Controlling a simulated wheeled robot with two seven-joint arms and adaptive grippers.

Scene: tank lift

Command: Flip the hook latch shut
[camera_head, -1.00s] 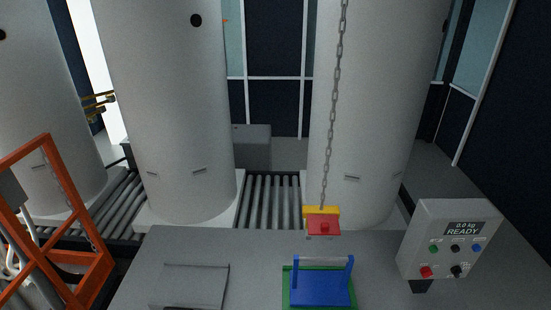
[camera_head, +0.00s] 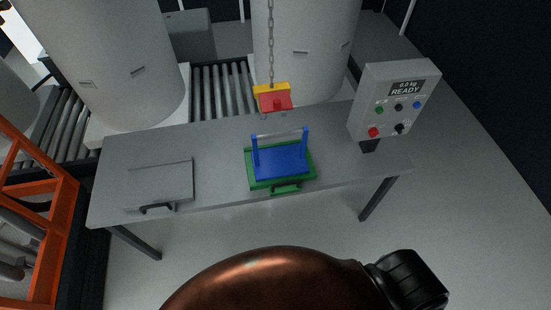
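The hook block (camera_head: 275,102), red with a yellow top, hangs on a grey chain (camera_head: 270,45) above the back part of the table. Small prongs show under it, but the latch is too small to make out, so I cannot tell if it is open or shut. A blue box (camera_head: 281,164) with an upright handle (camera_head: 280,135) sits on a green base (camera_head: 310,168) below and in front of the hook block. The hook block and the handle look apart. Neither of my grippers shows.
A grey table (camera_head: 215,150) carries a flat grey panel (camera_head: 160,180) with a black handle at left. A control box (camera_head: 390,105) reading "0.0 kg READY" stands at right. White tanks (camera_head: 105,60) and rollers (camera_head: 220,90) are behind; an orange frame (camera_head: 60,235) is at left.

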